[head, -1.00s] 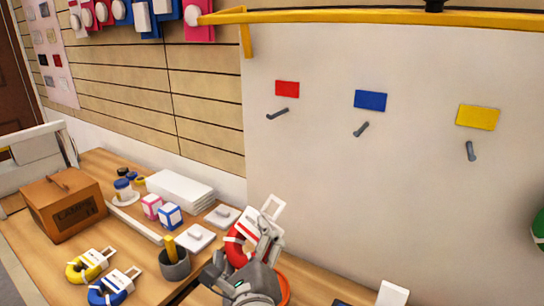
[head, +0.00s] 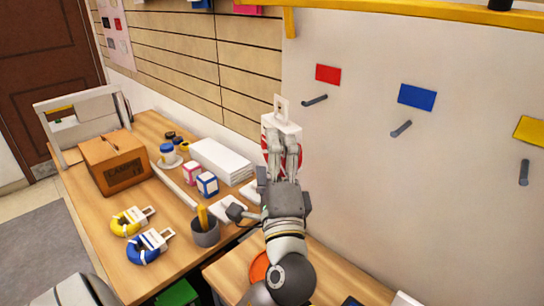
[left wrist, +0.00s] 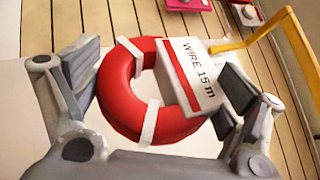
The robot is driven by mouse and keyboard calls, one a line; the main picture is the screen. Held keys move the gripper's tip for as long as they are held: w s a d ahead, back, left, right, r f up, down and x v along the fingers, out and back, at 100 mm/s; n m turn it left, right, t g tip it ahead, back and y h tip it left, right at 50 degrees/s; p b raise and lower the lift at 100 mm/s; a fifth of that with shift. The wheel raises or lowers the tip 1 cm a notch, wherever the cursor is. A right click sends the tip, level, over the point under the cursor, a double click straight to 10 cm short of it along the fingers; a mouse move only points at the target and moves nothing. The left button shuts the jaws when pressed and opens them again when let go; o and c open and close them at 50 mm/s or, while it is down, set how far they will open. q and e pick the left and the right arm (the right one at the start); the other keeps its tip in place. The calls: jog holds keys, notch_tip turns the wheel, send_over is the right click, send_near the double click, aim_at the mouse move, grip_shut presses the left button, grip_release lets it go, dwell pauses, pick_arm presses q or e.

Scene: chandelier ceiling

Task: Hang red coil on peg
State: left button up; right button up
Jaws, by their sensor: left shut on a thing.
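The red coil (left wrist: 118,92) is a ring with white bands and a white card (left wrist: 190,75) reading "WIRE 15m". My left gripper (head: 283,150) is shut on it and holds it up in front of the wall; in the left wrist view the fingers (left wrist: 160,85) sit on both sides of the coil and card. In the head view the gripper hides most of the coil, and the card's looped top (head: 281,108) points up. The grey peg (head: 314,100) under the red label (head: 328,75) is to the right of the coil, apart from it. My right gripper is not in view.
A grey peg (head: 401,129) under a blue label (head: 417,96) and one (head: 523,172) under a yellow label are farther right. Yellow (head: 126,222) and blue (head: 146,247) coils lie on the table, near a grey cup (head: 205,232) and brown box (head: 113,162).

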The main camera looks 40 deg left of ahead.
pick_arm(q)
jog(key=shift+w+d+f, duration=0.1)
jog(key=shift+w+d, duration=0.05)
jog(key=shift+w, duration=1.25)
jog(key=w+f+b, duration=0.1)
jog(key=w, duration=0.6)
jog(key=shift+w+d+f+b, duration=0.15)
jog(key=shift+d+b, duration=0.15)
jog(key=shift+b, duration=0.1)
jog(key=o, duration=0.9)
